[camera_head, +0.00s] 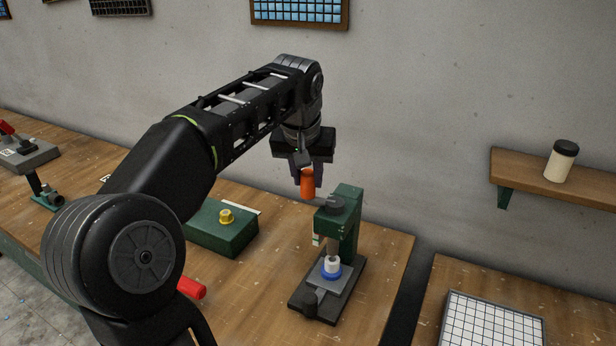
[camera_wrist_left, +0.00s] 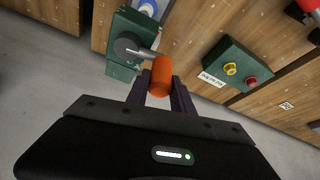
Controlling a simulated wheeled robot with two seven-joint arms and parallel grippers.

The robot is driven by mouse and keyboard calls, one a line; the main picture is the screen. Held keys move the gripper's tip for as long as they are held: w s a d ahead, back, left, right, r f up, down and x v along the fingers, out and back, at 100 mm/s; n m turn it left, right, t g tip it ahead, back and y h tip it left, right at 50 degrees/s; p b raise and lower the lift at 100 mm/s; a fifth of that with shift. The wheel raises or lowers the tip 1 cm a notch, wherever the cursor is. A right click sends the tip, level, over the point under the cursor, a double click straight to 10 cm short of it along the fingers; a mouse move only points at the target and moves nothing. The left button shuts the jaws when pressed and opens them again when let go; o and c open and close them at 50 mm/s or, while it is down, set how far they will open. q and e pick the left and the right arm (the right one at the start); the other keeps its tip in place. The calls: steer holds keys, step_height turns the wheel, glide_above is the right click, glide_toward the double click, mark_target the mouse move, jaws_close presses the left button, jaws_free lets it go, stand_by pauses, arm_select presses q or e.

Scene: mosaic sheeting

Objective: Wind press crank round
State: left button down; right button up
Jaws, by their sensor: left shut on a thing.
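The green press (camera_head: 346,215) stands on a dark base plate near the right end of the wooden bench. Its crank ends in an orange handle (camera_head: 307,184), upright at the left of the press head. My left gripper (camera_head: 308,172) comes from above and is shut on the orange handle. In the left wrist view the handle (camera_wrist_left: 161,76) sits between the two fingers, with a metal crank arm running to the dark hub (camera_wrist_left: 127,46) of the press (camera_wrist_left: 122,68). A white and blue piece (camera_head: 331,267) sits under the press ram. My right gripper is not in view.
A green box (camera_head: 222,228) with a yellow button stands left of the press; the left wrist view also shows a red button (camera_wrist_left: 251,82) on it. A red cylinder (camera_head: 191,287) lies nearer. A shelf (camera_head: 520,170) with a jar (camera_head: 561,160) and a white grid tray (camera_head: 490,328) are at the right.

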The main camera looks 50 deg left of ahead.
arm_select(q)
steer(key=shift+w+a, duration=0.15)
steer(key=shift+w, duration=0.2)
steer(key=c, duration=1)
jaws_free()
steer(key=shift+c, duration=0.2)
steer(key=v, duration=0.8)
steer(key=shift+p, duration=0.4)
steer(key=shift+f, duration=0.15)
